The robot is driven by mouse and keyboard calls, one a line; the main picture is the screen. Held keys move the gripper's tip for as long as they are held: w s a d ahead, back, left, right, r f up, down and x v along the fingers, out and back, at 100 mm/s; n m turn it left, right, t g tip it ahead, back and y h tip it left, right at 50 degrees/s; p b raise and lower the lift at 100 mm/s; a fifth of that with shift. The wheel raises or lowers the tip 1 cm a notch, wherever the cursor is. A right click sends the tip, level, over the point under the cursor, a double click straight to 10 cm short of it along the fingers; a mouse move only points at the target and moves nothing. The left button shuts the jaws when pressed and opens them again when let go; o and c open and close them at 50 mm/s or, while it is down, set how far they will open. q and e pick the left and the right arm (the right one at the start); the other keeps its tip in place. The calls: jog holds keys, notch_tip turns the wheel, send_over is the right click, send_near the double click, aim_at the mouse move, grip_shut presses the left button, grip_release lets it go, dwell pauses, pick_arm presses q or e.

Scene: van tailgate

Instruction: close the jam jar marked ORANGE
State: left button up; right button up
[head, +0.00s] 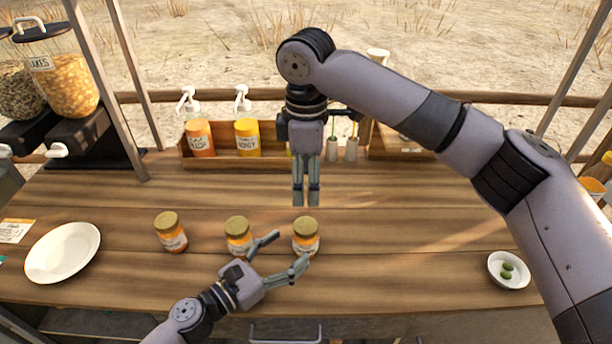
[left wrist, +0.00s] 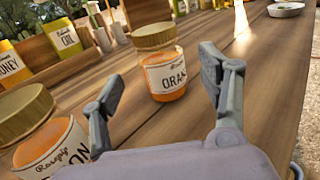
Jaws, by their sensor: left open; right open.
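The jam jar marked ORANGE (head: 306,238) stands upright on the wooden counter, the rightmost of three jars. In the left wrist view the jar (left wrist: 166,78) shows "ORAN" on its label. Its gold lid (left wrist: 153,36) sits on top; I cannot tell how tightly. My left gripper (head: 289,252) is open, its fingers pointing at the jar from the lower left, with the jar between or just beyond the fingertips. The left gripper (left wrist: 160,85) holds nothing. My right gripper (head: 306,202) points down, open with a narrow gap and empty, behind and above the jar's lid.
A second jar (head: 238,238), label ending "ON", stands close left of my left gripper; a third jar (head: 171,233) is farther left. A white plate (head: 63,252) lies far left and a small bowl (head: 508,270) far right. A wooden rack (head: 226,161) with bottles stands behind.

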pick_arm(q)
jog(key=v, duration=0.7)
jog(key=shift+s+a, duration=0.15)
jog(key=shift+s, duration=0.05)
